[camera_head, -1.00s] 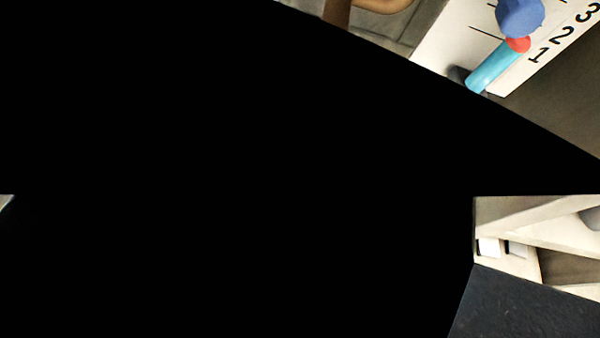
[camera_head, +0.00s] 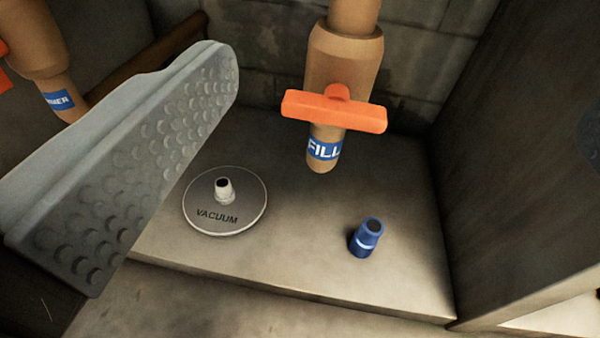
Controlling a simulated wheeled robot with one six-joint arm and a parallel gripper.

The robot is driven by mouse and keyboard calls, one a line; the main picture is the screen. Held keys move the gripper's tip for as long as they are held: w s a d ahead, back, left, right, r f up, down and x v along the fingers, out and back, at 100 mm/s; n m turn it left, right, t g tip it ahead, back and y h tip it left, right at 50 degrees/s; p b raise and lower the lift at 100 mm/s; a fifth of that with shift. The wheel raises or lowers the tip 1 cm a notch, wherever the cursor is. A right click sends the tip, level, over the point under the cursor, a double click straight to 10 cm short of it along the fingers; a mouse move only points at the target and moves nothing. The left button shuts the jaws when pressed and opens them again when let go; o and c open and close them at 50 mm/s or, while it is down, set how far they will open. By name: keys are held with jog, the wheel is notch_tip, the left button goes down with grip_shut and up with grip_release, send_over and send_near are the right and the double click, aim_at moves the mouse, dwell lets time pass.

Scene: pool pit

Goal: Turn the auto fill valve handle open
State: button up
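The fill valve has an orange bar handle (camera_head: 335,110) on a tan vertical pipe (camera_head: 345,58) with a blue "FILL" label (camera_head: 325,150). The word "auto" does not show. The handle lies crosswise to the pipe, tilting slightly down to the right. My gripper (camera_head: 405,105) is open and empty. Its large grey studded finger fills the left side, and only a dark sliver of the other finger shows at the right edge. The handle lies between the two fingers in the picture, apart from both, farther off.
A grey "VACUUM" disc (camera_head: 240,205) and a small blue fitting (camera_head: 367,237) are on the concrete ledge (camera_head: 300,235) below the pipe. A second tan pipe (camera_head: 35,45) with a partly hidden blue label is at upper left. A concrete wall (camera_head: 530,170) closes the right side.

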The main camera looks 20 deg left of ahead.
jog(key=y, duration=0.1)
send_near(333, 121)
jog(key=shift+m, duration=0.3)
jog(key=x, duration=1)
jog(key=shift+w, duration=0.15)
jog(key=c, duration=0.9)
